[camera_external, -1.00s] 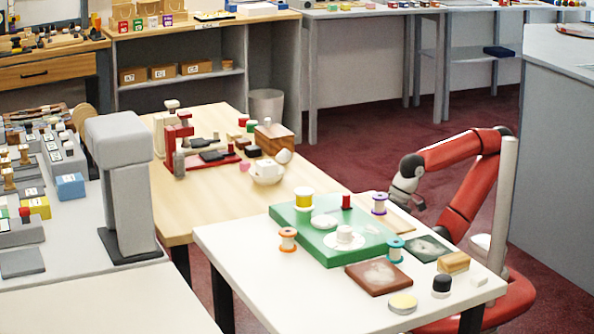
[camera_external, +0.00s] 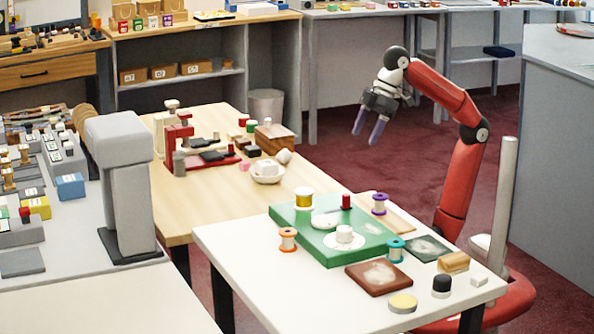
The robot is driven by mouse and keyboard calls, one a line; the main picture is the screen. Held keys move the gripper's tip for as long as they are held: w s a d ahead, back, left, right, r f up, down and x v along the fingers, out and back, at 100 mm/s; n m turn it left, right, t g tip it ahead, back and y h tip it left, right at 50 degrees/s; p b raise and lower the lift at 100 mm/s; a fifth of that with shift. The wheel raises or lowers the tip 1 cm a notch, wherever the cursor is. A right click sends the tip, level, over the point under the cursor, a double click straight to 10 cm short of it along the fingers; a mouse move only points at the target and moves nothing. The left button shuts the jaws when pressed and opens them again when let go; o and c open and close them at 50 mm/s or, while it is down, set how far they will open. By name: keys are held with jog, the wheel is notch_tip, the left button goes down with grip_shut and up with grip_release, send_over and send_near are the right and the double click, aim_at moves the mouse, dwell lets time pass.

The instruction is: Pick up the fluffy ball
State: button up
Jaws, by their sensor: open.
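No thing is clearly a fluffy ball at this size. A small white rounded thing (camera_external: 284,156) sits beside the wooden block on the wooden table, and another pale lump lies in a white bowl (camera_external: 266,177). A flat white patch (camera_external: 325,221) and a white piece on a white disc (camera_external: 344,234) are on the green board (camera_external: 310,245). My gripper (camera_external: 368,131) is open and empty, its two purple fingers pointing down. It is raised above and behind the white table, apart from everything on it.
Thread spools, including an orange one (camera_external: 288,239) and a teal one (camera_external: 395,250), stand around the green board. A brown square (camera_external: 379,276) and a dark-capped jar (camera_external: 441,285) are near the front. A grey post (camera_external: 129,190) stands at left.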

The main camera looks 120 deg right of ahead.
jog(key=w+d+r, duration=0.1)
jog(key=w+d, duration=0.6)
jog(key=d, duration=0.2)
jog(key=n, duration=0.2)
send_over(285, 149)
jog(key=s, duration=0.2)
jog(key=shift+f, duration=3.9)
jog(key=shift+g+y, duration=0.3)
jog(key=shift+g, duration=0.1)
jog(key=b+x, duration=0.1)
jog(key=x, duration=0.1)
jog(key=b+x, duration=0.1)
jog(key=x, duration=0.4)
jog(key=shift+s+d+f+b, duration=0.1)
jog(key=shift+f+b, duration=0.3)
jog(key=shift+f, duration=0.05)
jog(key=c, duration=1)
jog(key=shift+c, duration=0.2)
